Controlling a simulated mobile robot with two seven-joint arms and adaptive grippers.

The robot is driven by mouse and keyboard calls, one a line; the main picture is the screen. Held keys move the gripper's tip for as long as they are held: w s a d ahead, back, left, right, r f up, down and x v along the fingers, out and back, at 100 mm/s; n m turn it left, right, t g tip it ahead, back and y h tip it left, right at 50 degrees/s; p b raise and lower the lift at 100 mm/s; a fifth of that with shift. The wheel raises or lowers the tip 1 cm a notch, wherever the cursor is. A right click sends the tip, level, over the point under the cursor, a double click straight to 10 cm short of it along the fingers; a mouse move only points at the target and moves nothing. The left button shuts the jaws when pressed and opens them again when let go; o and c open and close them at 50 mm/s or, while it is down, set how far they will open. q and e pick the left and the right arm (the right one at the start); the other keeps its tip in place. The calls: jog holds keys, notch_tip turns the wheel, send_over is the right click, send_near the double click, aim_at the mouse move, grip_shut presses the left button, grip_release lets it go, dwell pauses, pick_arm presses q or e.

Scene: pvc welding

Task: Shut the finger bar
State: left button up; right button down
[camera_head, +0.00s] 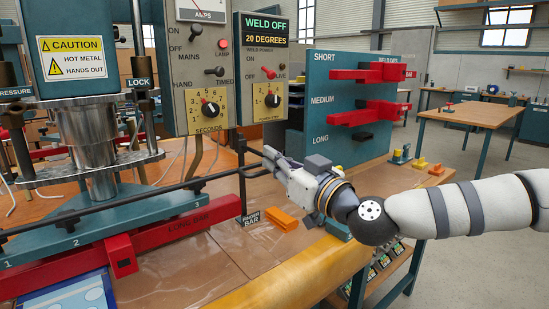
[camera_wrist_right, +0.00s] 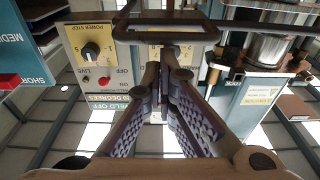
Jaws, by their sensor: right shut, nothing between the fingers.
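The finger bar (camera_head: 215,177) is a thin dark bar running across the front of the welding machine, from the left edge to an upright near the machine's right side. A small "FINGER BAR" label (camera_head: 250,216) stands below its right end. My right gripper (camera_head: 268,155) is shut and empty, pointing left, close to the bar's right end. In the right wrist view, a dark rectangular loop (camera_wrist_right: 168,36), which looks like part of the bar, crosses just beyond the shut fingertips (camera_wrist_right: 165,68). I cannot tell whether they touch. My left gripper is not in view.
A red long bar (camera_head: 180,231) lies across the machine's front. Control boxes with knobs (camera_head: 263,70) hang above. A blue rack (camera_head: 335,105) with red bars stands behind my right arm. An orange block (camera_head: 284,219) lies on the bench near the label.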

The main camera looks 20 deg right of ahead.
jog(key=shift+f, duration=0.1)
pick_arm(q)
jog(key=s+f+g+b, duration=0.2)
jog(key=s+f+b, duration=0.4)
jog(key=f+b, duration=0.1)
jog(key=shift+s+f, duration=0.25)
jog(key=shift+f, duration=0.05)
pick_arm(e)
notch_tip(320, 180, down, 20)
jog(key=shift+f, duration=0.15)
